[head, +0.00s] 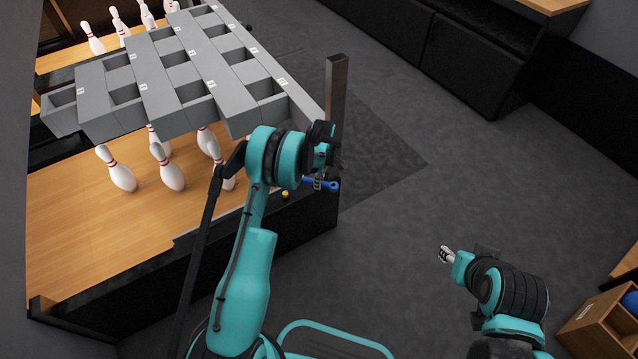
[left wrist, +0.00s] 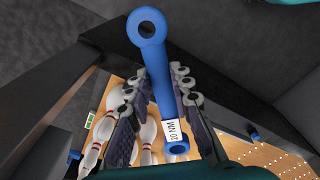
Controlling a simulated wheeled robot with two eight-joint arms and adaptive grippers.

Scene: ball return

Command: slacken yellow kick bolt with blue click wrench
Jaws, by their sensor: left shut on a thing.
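The blue click wrench (left wrist: 155,55) is between the fingers of my left gripper (left wrist: 157,78) in the left wrist view. Its large ring end points to the top, and a white label reads "20 NM". In the head view the wrench (head: 334,185) shows only in part at my left gripper (head: 320,182). The yellow kick bolt (head: 285,195) is a small spot on the dark lane edge, left of and slightly below the wrench, apart from it. I cannot make out the yellow bolt in the left wrist view. My right gripper (head: 447,255) is over the floor, away from the lane; its jaw state is unclear.
A grey rack with square openings (head: 180,75) stands over the wooden lane (head: 90,235) and several white pins (head: 120,170). A dark upright post (head: 336,95) rises behind my left gripper. A wooden box (head: 600,325) is at lower right. The floor between is clear.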

